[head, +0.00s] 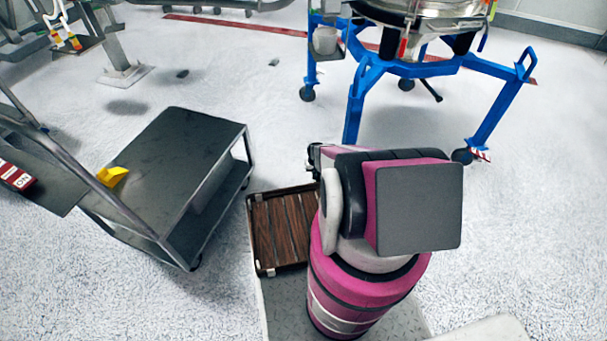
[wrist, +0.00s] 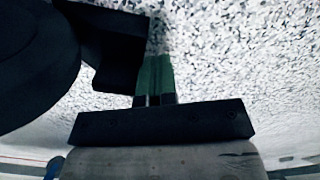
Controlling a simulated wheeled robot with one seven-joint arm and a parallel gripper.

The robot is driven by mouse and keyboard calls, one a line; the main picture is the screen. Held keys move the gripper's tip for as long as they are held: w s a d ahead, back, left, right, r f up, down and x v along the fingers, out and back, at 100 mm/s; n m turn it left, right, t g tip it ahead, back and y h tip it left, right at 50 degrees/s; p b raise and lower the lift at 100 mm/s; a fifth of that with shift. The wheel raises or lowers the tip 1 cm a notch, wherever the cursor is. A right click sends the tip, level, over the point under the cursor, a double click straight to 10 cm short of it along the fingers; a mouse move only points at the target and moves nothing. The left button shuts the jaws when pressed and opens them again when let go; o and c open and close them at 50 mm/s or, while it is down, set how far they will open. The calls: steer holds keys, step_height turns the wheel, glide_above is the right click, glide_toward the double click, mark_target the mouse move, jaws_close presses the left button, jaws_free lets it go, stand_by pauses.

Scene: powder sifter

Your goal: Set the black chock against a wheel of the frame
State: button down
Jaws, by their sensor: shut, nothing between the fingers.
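The blue frame (head: 365,85) stands on the floor at upper right in the head view, with dark caster wheels such as the left one (head: 307,93) and the right one (head: 462,156). In the wrist view, a large dark rounded shape (wrist: 30,55), seemingly a wheel, fills the left side. A black angular block (wrist: 115,45), seemingly the chock, lies beside it and overlaps its edge; I cannot tell if they touch. My gripper (wrist: 155,65) is shut and empty, its green fingers close to the block's right end. My arm hides the gripper in the head view.
A grey cart (head: 175,150) with a yellow wedge-like piece (head: 112,175) stands at left. A brown slatted tray (head: 283,228) is beside my arm. Floor between the cart and frame is mostly clear.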

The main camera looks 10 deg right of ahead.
step_height(320, 180, up, 6)
steer(key=w+a, duration=0.1)
stand_by(0.9)
steer(key=shift+r, duration=0.1)
